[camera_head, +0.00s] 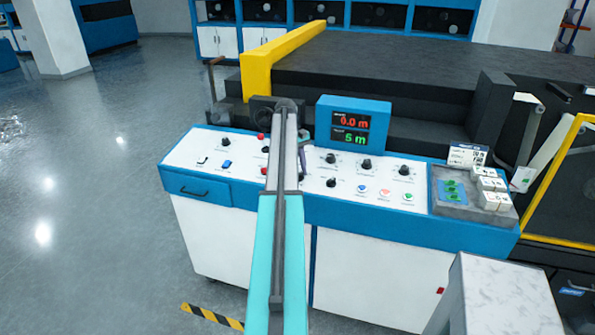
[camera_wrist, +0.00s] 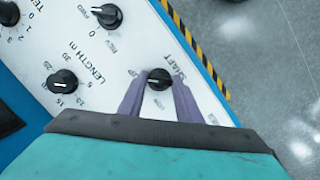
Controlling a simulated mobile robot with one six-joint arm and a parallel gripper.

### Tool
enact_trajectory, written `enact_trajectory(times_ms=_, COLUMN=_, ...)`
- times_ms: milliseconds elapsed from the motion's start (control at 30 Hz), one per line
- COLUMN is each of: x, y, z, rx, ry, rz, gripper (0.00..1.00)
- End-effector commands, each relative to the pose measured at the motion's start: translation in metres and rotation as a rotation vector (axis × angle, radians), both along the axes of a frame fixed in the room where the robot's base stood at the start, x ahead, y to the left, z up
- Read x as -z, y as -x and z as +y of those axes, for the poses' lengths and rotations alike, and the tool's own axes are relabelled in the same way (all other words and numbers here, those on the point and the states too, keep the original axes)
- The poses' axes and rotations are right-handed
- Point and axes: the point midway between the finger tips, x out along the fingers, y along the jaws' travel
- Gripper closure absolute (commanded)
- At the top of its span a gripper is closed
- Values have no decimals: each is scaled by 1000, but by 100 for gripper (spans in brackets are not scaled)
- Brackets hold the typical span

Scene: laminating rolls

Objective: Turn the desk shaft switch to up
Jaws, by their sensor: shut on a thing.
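The shaft switch (camera_wrist: 158,79) is a small round black knob on the white desk panel, beside the printed label "SHAFT" in the wrist view. My gripper (camera_wrist: 159,80) has its two purple fingers on either side of the knob and is shut on it. A small light mark shows on the knob, but I cannot tell for sure which way it points. In the head view the switch is hidden behind my arm, and only a bit of purple finger (camera_head: 302,160) shows beside it.
The length knob (camera_wrist: 62,80) and the FWD/REV knob (camera_wrist: 107,16) sit close by on the panel. A blue display box (camera_head: 352,124) stands at the panel's back, reading 0.0 m and 5 m. A grey tray (camera_head: 450,205) with small blocks is at the right end.

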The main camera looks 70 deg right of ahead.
Motion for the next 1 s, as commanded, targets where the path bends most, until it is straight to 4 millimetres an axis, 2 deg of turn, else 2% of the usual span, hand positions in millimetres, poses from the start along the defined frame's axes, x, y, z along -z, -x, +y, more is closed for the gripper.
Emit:
enact_trajectory(times_ms=67, x=-1, y=0, z=0, rx=2, ry=2, rz=0, gripper=91)
enact_trajectory(times_ms=100, x=-1, y=0, z=0, rx=2, ry=2, rz=0, gripper=62)
enact_trajectory(times_ms=167, x=-1, y=0, z=0, rx=1, ry=2, rz=0, gripper=52)
enact_trajectory(times_ms=200, x=-1, y=0, z=0, rx=1, ry=2, rz=0, gripper=50)
enact_trajectory(times_ms=667, x=-5, y=-1, z=-1, rx=0, ry=1, rz=0, gripper=50)
enact_trajectory(times_ms=833, x=-17, y=-4, z=-1, rx=0, ry=1, rz=0, gripper=50)
enact_trajectory(times_ms=1000, x=-38, y=-8, z=-2, rx=-1, ry=3, rz=0, gripper=50)
